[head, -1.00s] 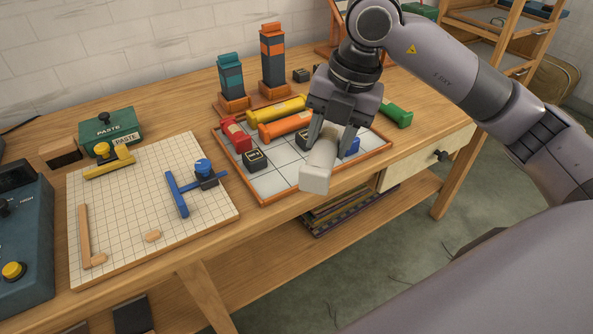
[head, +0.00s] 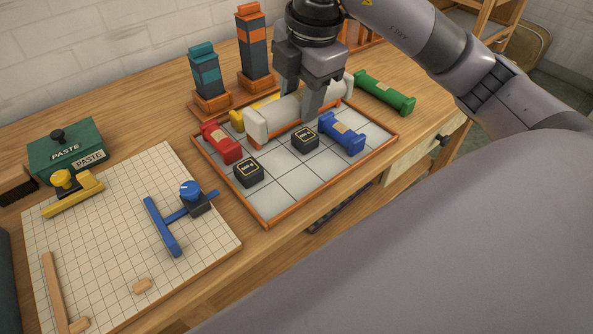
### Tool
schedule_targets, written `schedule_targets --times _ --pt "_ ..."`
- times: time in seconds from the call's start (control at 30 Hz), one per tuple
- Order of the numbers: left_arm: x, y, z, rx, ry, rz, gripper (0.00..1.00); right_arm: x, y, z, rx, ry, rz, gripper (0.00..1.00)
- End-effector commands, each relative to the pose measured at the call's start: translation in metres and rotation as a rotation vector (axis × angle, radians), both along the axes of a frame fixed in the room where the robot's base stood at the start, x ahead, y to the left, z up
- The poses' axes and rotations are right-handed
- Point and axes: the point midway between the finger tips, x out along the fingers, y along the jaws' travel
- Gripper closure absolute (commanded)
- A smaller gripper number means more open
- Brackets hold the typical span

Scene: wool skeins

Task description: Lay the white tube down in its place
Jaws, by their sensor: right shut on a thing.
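The white tube (head: 257,125) is in my right gripper (head: 298,112), which is shut around its middle. It lies level over the back part of the gridded tray (head: 287,190). A strip of orange shows under it; the orange tube there is mostly hidden. The yellow tube (head: 237,121) is partly hidden behind the white one. I cannot tell if the white tube touches what is below. The red tube (head: 220,142) lies at the tray's left and the blue tube (head: 342,133) at its right. My left gripper is not in view.
Two black blocks (head: 248,172) stand on the tray. A green tube (head: 384,92) lies on the table behind right. Teal (head: 208,78) and orange-banded (head: 254,48) towers stand behind. A gridded board (head: 110,235) with blue and yellow tools lies left. The tray's front cells are clear.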

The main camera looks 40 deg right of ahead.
Motion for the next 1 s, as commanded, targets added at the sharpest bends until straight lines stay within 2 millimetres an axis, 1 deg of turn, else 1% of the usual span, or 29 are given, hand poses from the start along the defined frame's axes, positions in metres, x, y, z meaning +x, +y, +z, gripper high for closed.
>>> schedule_targets --times 0.03,0.27,0.4,0.5,0.67,0.9,1.0 --pt "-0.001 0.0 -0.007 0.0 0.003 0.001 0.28 -0.001 0.001 -0.015 0.002 0.004 0.004 0.93" --pt "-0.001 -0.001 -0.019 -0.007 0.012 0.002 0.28 -0.001 0.0 -0.065 0.0 0.005 0.001 0.93" --pt "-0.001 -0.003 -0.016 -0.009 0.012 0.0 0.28 -0.001 0.0 -0.098 -0.001 0.004 0.002 0.93" --pt "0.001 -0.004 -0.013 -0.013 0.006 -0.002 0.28 -0.001 0.0 -0.116 -0.002 0.003 0.002 0.93" --pt "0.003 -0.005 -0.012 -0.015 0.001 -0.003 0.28 0.0 0.0 -0.128 0.0 -0.001 0.001 0.93" --pt "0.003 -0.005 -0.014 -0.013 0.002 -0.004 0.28 0.0 0.0 -0.163 -0.001 0.001 0.001 0.93" --pt "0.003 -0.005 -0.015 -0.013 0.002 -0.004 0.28 0.0 0.0 -0.17 -0.001 -0.001 0.003 0.93"
